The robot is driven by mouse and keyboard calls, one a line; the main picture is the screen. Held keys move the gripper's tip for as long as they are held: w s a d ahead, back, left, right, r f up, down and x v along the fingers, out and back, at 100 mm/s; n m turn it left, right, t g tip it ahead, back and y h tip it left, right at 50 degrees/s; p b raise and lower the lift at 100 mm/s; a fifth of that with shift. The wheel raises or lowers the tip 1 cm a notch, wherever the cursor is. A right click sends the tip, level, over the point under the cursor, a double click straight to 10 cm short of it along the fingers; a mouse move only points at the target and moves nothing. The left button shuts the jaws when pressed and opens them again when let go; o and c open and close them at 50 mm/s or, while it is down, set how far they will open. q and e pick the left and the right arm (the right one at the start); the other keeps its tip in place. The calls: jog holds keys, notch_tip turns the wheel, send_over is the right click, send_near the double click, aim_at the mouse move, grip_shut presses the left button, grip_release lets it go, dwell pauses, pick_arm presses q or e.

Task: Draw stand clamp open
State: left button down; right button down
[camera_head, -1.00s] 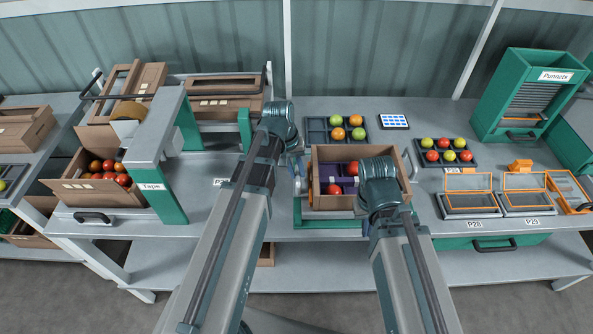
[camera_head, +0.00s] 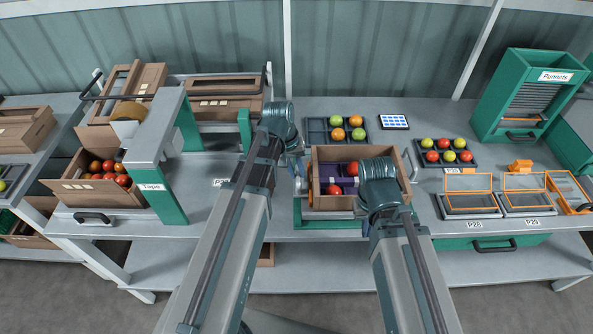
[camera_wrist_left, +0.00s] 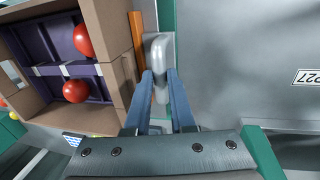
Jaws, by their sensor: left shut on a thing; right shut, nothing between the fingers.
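The stand (camera_head: 330,222), green at its front, stands at the middle of the bench and bears a brown open box (camera_head: 328,154) with red tomatoes and a purple insert. In the left wrist view a rounded grey clamp handle (camera_wrist_left: 158,50) stands beside the box wall, next to an orange strip. My left gripper (camera_wrist_left: 159,88) is shut on this handle, its blue fingers on either side; in the head view it (camera_head: 298,165) is at the box's left side. My right gripper (camera_head: 361,204) is shut and empty at the box's front right, mostly hidden behind its own wrist.
A tray of tomatoes (camera_head: 314,136) and a tablet (camera_head: 394,122) lie behind the box. A tape arch (camera_head: 150,148) stands to the left. Orange-framed punnet stations (camera_head: 470,203) are to the right. Bare bench lies left of the stand.

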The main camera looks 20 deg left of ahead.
dwell(0.4)
pick_arm(q)
jog(key=a, duration=0.2)
jog(key=s+a, duration=0.1)
jog(key=a, duration=0.1)
jog(key=shift+s, duration=0.1)
jog(key=c, duration=0.8)
grip_release()
jog(key=shift+a, duration=0.2)
jog(key=shift+o, duration=0.2)
jog(key=shift+d, duration=0.1)
